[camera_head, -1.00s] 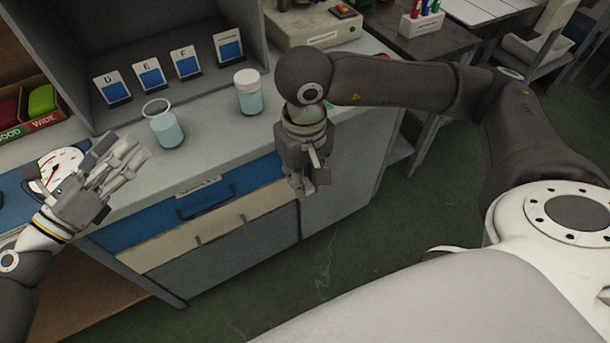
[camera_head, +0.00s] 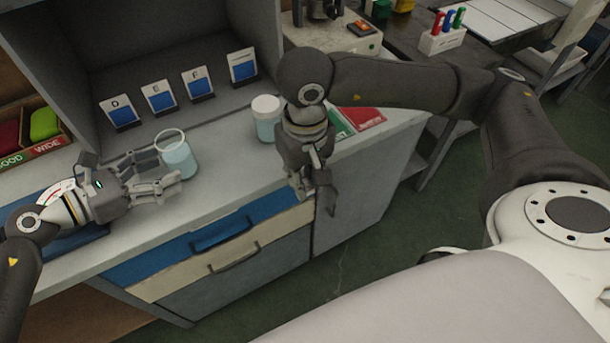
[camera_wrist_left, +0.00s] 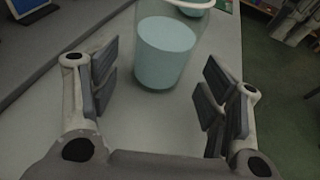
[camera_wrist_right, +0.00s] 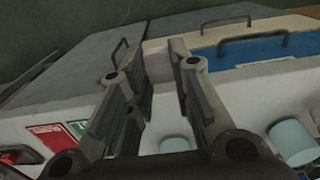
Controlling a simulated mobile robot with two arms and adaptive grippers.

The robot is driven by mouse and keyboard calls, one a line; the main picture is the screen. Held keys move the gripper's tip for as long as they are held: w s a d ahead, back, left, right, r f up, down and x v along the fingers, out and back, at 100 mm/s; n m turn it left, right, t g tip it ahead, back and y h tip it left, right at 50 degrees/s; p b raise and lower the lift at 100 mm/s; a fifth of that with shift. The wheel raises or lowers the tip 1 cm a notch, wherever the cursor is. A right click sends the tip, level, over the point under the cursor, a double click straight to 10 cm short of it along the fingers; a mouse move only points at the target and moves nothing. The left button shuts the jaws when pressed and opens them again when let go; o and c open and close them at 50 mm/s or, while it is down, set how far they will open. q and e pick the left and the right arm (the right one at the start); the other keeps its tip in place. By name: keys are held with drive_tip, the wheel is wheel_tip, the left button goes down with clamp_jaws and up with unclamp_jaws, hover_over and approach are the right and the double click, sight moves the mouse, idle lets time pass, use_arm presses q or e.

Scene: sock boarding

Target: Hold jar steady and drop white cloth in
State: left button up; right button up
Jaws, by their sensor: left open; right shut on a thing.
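An open glass jar (camera_head: 178,158) with pale blue liquid stands upright on the grey counter. It fills the top middle of the left wrist view (camera_wrist_left: 165,52). My left gripper (camera_head: 157,178) is open, its fingers spread just short of the jar on its left side and pointing at it, not touching as far as I see. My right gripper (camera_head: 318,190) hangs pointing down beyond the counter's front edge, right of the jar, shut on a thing.
A white-lidded jar (camera_head: 267,122) of blue liquid stands behind my right gripper. Lettered cards (camera_head: 160,96) stand in the grey alcove. A red mat (camera_head: 363,118) and a dial gauge (camera_head: 58,192) lie on the counter. Blue and cream drawers (camera_head: 222,235) are below. Counter before the jar is clear.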

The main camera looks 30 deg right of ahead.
sight(176, 164)
use_arm(q)
drive_tip(key=shift+b+x, duration=0.45)
drive_tip(key=shift+x, duration=1.45)
drive_tip(key=c, duration=0.7)
